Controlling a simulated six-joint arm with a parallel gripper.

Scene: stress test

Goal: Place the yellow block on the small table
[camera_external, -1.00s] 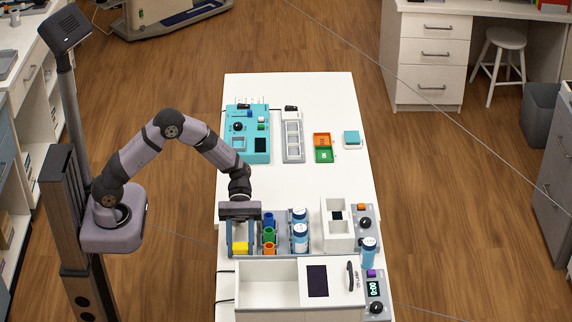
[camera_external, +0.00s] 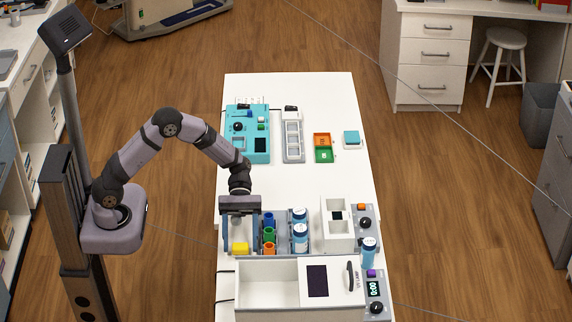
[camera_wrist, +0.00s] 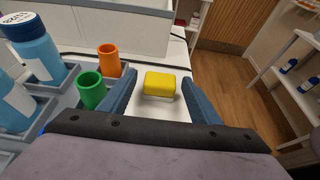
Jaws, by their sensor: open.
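The yellow block (camera_external: 240,249) rests on a white surface at the near left of the white table (camera_external: 300,200). In the wrist view the yellow block (camera_wrist: 160,85) lies between and just beyond my fingers, with a gap on either side. My gripper (camera_external: 240,240) is open and empty, pointing down above the block. In the wrist view both blue-grey fingers (camera_wrist: 160,98) are spread wide. I cannot tell for sure which surface is the small table.
Right of the block stands a rack with an orange cup (camera_wrist: 109,61), a green cup (camera_wrist: 91,91) and blue-capped bottles (camera_wrist: 35,50). A white open bin (camera_external: 268,284) stands at the near side. The table's left edge is close to the block.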

